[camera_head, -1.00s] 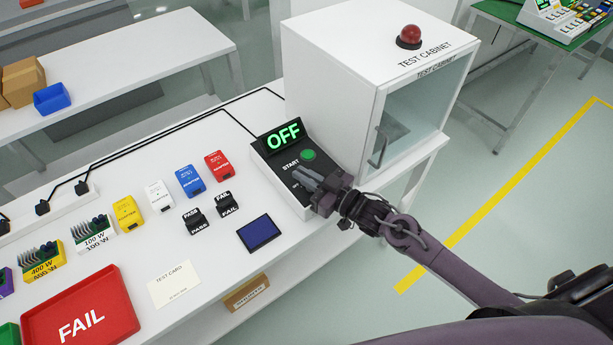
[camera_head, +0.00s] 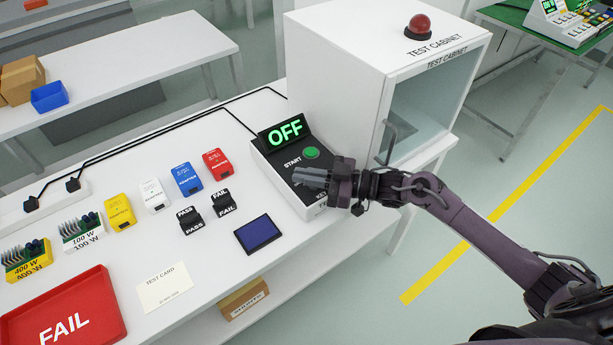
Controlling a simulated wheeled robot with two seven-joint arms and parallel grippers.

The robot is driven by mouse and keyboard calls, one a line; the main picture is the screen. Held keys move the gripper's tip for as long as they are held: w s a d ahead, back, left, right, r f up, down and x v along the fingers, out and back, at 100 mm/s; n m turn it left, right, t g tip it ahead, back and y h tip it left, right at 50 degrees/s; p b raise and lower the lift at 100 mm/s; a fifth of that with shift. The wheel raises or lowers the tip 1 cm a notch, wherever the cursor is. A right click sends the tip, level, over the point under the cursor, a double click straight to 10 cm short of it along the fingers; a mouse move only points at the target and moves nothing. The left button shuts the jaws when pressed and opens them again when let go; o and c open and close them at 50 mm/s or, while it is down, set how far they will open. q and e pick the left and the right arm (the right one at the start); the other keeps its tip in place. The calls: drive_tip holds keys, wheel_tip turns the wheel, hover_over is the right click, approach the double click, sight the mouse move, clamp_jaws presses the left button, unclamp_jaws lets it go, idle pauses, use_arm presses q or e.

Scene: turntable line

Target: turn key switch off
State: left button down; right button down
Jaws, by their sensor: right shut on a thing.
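The control box (camera_head: 272,160) stands on the white table beside the test cabinet. Its display (camera_head: 285,131) reads OFF in green, and a green START button (camera_head: 311,153) sits below it. My right gripper (camera_head: 300,178) is over the lower part of the box, near the KEY label. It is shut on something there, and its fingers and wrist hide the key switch. My left gripper is not in view.
The white test cabinet (camera_head: 335,75) with a red dome lamp (camera_head: 419,25) stands right behind the box. Coloured adapters, PASS and FAIL blocks, a dark blue pad (camera_head: 260,235) and a red FAIL tray (camera_head: 105,318) lie to the left.

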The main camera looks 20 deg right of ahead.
drive_tip(key=c, duration=1.6)
unclamp_jaws()
drive_tip(key=shift+o, duration=0.2)
drive_tip(key=shift+r, duration=0.15)
wheel_tip(320, 180, up, 20)
drive_tip(key=b, duration=0.1)
